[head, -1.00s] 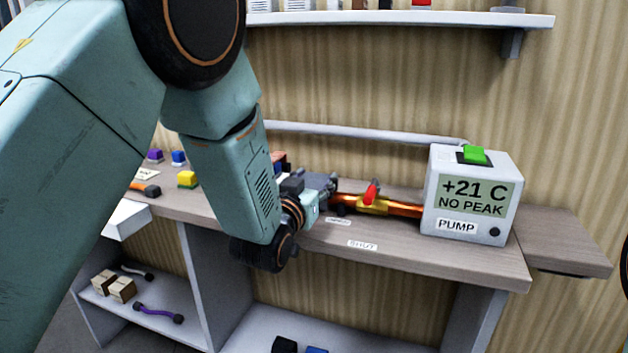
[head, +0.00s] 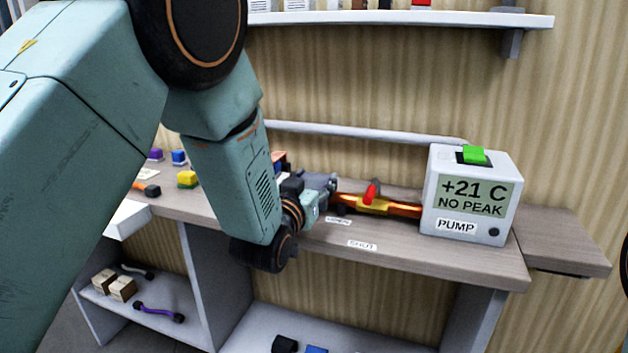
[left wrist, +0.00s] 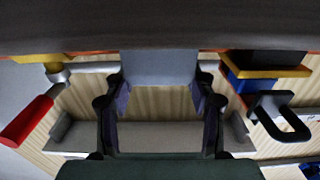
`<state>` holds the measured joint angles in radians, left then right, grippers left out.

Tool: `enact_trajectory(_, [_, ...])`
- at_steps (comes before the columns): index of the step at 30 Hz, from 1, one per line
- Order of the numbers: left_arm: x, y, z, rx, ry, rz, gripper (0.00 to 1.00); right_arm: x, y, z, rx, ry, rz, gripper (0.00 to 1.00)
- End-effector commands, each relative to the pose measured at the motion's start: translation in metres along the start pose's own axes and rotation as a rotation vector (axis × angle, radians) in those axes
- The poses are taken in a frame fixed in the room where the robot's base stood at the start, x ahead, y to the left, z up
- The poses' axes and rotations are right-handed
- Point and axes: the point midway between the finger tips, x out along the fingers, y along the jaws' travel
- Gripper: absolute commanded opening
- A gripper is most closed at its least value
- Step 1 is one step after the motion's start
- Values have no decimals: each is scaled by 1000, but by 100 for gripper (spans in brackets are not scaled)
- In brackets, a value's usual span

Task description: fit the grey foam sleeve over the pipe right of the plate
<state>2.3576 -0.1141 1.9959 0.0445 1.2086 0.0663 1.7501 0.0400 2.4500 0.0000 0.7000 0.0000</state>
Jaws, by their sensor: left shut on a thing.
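My left gripper (head: 326,190) is low over the bench, beside the left end of the visible copper pipe (head: 405,210). In the left wrist view its two dark fingers (left wrist: 160,108) stand either side of a grey block, which looks like the grey foam sleeve (left wrist: 158,67), and are shut on it. A strip of orange pipe shows on both sides of the sleeve. I cannot tell whether the sleeve is around the pipe or just in front of it. In the head view my arm and gripper hide most of the sleeve. I cannot make out the plate. My right gripper is out of view.
A yellow valve with a red lever (head: 371,192) sits on the pipe, close right of my gripper. The pump box (head: 470,195) reads "+21 C NO PEAK". Coloured blocks lie at the left of the bench (head: 420,262). A shelf (head: 400,19) hangs above.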

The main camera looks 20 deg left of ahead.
Motion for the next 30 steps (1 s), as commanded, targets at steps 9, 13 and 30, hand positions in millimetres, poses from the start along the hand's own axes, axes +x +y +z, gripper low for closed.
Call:
enact_trajectory(9, [0,0,0,0,1,0,37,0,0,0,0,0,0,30])
enact_trajectory(13, [0,0,1,0,0,0,37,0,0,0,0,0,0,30])
enact_trajectory(30, [0,0,7,0,0,0,37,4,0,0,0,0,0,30])
